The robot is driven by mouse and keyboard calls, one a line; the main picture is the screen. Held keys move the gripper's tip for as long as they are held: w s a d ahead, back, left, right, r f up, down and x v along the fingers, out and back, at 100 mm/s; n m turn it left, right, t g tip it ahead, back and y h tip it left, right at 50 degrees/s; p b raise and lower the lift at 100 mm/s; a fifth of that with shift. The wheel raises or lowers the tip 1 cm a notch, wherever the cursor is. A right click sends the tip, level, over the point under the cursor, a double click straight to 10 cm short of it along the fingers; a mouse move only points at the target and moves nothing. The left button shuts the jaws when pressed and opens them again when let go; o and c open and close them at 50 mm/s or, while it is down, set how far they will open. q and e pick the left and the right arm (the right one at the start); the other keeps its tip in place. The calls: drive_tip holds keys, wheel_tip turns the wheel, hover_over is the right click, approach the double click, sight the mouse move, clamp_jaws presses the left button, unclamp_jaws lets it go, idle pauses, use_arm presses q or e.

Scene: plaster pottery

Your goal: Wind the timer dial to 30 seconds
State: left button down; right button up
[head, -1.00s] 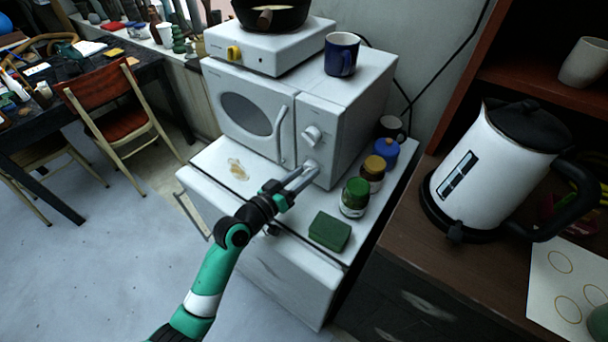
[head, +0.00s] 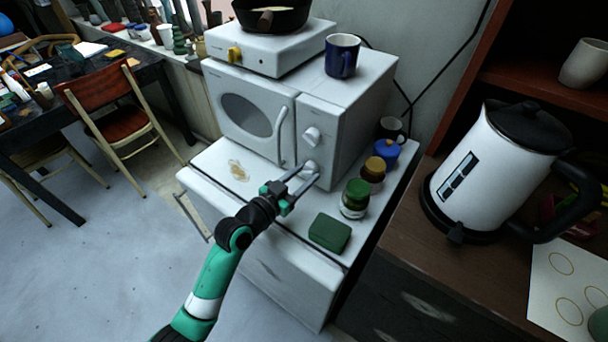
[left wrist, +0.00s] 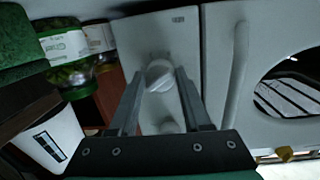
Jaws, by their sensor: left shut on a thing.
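The white microwave (head: 248,112) has two round knobs on its right-hand panel, an upper dial (head: 312,136) and a lower dial (head: 311,166). My left gripper (head: 312,172) reaches the lower dial, with its two grey fingers on either side of it. In the left wrist view the lower dial (left wrist: 158,75) sits between the fingertips, and the jaws are shut on it. The upper dial (left wrist: 170,127) shows there between the fingers, nearer the gripper body. The dial markings are too small to read. My right gripper is not in view.
A green block (head: 329,233), a green-lidded jar (head: 355,198) and more jars stand right of my gripper on the white cabinet. A blue mug (head: 342,55) and a hot plate (head: 270,48) with a pan are on the microwave. A kettle (head: 492,170) stands further right.

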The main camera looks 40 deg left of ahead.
use_arm(q)
drive_tip(key=shift+c, duration=1.8)
unclamp_jaws()
drive_tip(key=shift+s, duration=0.3)
drive_tip(key=s+d+r+p, duration=0.1)
drive_tip(key=s+p, duration=0.1)
drive_tip(key=s, duration=0.9)
drive_tip(key=shift+p, duration=0.3)
drive_tip(key=shift+r, duration=0.1)
